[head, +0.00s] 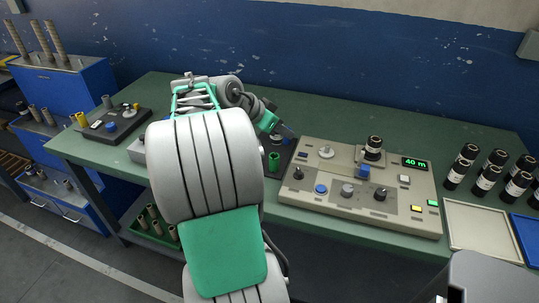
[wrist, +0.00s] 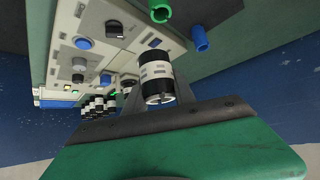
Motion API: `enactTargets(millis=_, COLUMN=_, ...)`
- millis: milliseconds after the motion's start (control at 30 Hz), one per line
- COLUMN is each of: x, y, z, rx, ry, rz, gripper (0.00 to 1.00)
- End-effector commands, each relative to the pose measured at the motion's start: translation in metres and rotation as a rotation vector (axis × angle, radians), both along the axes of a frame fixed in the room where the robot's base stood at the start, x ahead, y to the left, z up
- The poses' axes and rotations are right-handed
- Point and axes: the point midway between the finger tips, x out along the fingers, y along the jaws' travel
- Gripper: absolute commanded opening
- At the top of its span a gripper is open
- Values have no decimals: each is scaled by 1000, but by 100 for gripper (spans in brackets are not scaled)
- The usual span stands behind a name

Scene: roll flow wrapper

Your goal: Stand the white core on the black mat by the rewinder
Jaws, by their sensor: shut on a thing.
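My gripper (wrist: 157,102) is shut on the white core (wrist: 156,70), a short cylinder with white and black bands that shows between the fingers in the wrist view. In the head view my arm reaches over the bench and my gripper (head: 288,131) is above the area left of the beige console; the core cannot be made out there. The black mat (head: 284,160) is partly hidden behind my arm. A green core (head: 274,161) stands at the mat and also shows in the wrist view (wrist: 160,10). A blue core (wrist: 200,39) is beside it.
The beige rewinder console (head: 350,207) stands just right of the mat, with knobs and a black roll (head: 373,147) on it. Several black rolls (head: 488,177) and a cream tray (head: 478,228) are farther right. A dark control box (head: 116,126) is at the left.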

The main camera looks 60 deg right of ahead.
Motion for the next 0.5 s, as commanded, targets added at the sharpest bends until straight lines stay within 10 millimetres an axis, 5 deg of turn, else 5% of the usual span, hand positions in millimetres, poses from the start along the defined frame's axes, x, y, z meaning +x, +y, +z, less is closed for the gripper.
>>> enactTargets(millis=100, x=-45, y=-15, z=-4, rx=2, ry=1, rz=-187, gripper=0)
enactTargets(millis=233, x=-69, y=-20, z=-5, rx=2, ry=0, rz=-291, gripper=0)
enactTargets(millis=367, x=-56, y=-29, z=-13, rx=4, ry=3, rz=-304, gripper=0)
enactTargets(millis=500, x=-20, y=-48, z=-29, rx=3, ry=4, rz=-301, gripper=0)
